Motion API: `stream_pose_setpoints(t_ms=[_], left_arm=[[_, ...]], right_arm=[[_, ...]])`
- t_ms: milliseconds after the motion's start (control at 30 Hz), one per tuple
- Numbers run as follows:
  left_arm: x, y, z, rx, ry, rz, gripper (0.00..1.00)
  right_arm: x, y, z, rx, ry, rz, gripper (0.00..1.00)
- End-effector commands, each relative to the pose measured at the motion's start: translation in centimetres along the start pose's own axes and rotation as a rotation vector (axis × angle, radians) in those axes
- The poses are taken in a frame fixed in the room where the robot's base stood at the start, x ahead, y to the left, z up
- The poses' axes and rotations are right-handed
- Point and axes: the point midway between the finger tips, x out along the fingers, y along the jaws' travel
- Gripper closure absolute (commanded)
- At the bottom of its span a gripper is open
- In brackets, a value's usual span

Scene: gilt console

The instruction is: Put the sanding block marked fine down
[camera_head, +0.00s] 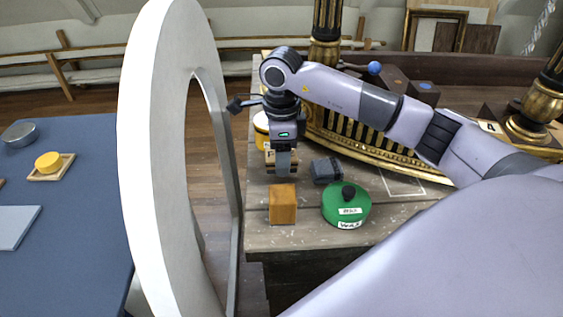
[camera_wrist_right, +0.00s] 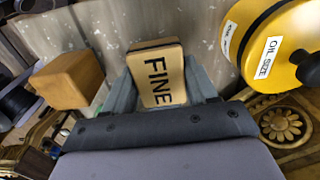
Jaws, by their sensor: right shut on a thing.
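The sanding block marked FINE (camera_wrist_right: 158,75) is tan with a darker edge and black letters. It sits between the fingers of my right gripper (camera_wrist_right: 165,88) in the right wrist view. In the head view my right gripper (camera_head: 283,163) points down over the wooden bench (camera_head: 330,240), near its left edge. The block (camera_head: 269,158) shows only in part there, around the fingers. I cannot tell whether it touches the bench. My left gripper is not in view.
An orange-brown block (camera_head: 283,204), a green tin (camera_head: 346,205) and a grey block (camera_head: 327,170) stand near the gripper. A yellow tin (camera_head: 261,131) is close behind it. A white outline (camera_head: 402,182) marks bare bench at the right. A gilt console (camera_head: 350,145) stands behind.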

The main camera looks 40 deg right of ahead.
Motion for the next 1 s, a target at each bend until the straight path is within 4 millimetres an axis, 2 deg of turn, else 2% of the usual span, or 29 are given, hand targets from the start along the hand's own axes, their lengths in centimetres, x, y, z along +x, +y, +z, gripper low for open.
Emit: stream_pose_setpoints(t_ms=[100, 200, 567, 600, 667, 700, 1000], left_arm=[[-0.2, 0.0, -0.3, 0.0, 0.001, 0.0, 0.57], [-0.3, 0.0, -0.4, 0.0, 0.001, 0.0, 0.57], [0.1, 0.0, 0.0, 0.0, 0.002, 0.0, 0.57], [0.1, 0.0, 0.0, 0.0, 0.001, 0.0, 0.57], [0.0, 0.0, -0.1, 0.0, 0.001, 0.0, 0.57], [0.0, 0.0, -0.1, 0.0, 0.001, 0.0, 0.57], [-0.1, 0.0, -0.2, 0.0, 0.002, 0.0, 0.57]], right_arm=[[1.8, 0.1, 0.0, 0.001, 0.003, 0.005, 0.71], [2.7, 0.1, 0.0, 0.0, 0.001, 0.001, 0.71], [3.3, 0.0, 0.0, 0.0, 0.001, 0.001, 0.71], [3.3, 0.0, 0.0, 0.0, 0.001, 0.001, 0.4], [3.2, 0.0, 0.0, 0.0, 0.001, 0.001, 0.2], [3.2, 0.0, 0.0, 0.0, 0.001, 0.001, 0.17], [3.1, 0.0, 0.0, 0.0, 0.001, 0.002, 0.17]])
